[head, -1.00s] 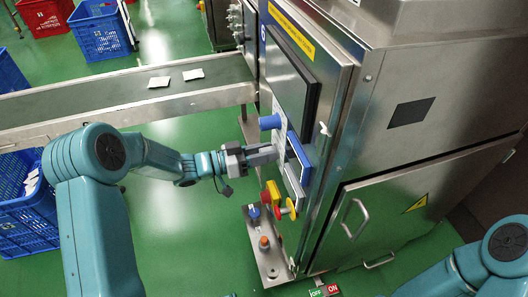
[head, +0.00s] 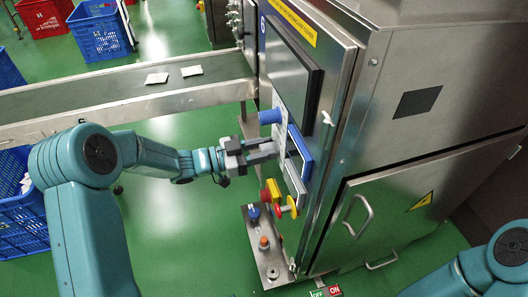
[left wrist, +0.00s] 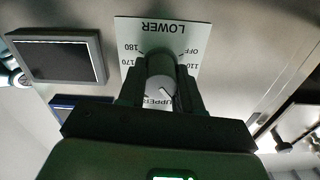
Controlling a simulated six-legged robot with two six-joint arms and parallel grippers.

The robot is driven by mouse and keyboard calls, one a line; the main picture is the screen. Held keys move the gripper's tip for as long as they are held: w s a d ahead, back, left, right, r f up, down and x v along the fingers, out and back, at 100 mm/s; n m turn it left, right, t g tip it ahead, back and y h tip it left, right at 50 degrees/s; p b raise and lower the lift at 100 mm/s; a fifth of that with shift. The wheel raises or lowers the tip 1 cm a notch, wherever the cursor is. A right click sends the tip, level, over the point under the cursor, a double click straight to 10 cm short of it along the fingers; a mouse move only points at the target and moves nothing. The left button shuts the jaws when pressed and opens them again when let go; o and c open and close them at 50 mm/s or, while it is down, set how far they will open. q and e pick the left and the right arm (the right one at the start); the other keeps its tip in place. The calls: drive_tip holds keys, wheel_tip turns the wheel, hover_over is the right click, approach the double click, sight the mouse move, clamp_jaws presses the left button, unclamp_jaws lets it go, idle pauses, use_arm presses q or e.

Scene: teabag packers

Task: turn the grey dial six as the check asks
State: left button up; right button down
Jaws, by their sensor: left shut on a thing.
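The grey dial (left wrist: 160,72) sits on a white label plate (left wrist: 186,30) in the left wrist view. The plate appears upside down there and reads LOWER and UPPER, with OFF, 110, 170 and 180 around the dial. A pale mark shows on the dial near its lower edge; its exact setting is hard to read. My left gripper (left wrist: 161,88) is shut on the dial, one finger on each side. In the head view my left gripper (head: 274,148) reaches the front panel of the steel machine (head: 345,80), and the dial cannot be made out there. My right gripper is out of view.
Near my left gripper, the panel carries a blue knob (head: 270,117), a dark screen (head: 290,72), a blue-framed panel (head: 305,150) and a red-and-yellow button (head: 286,210). A conveyor (head: 110,98) bearing two sachets runs left.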

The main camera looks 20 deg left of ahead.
use_arm(q)
drive_tip(key=shift+r+m+b, duration=0.1)
drive_tip(key=shift+m+b, duration=0.25)
drive_tip(key=shift+m, duration=0.25)
drive_tip(key=shift+r, duration=0.1)
drive_tip(key=o, duration=1)
drive_tip(key=shift+s+a, duration=0.1)
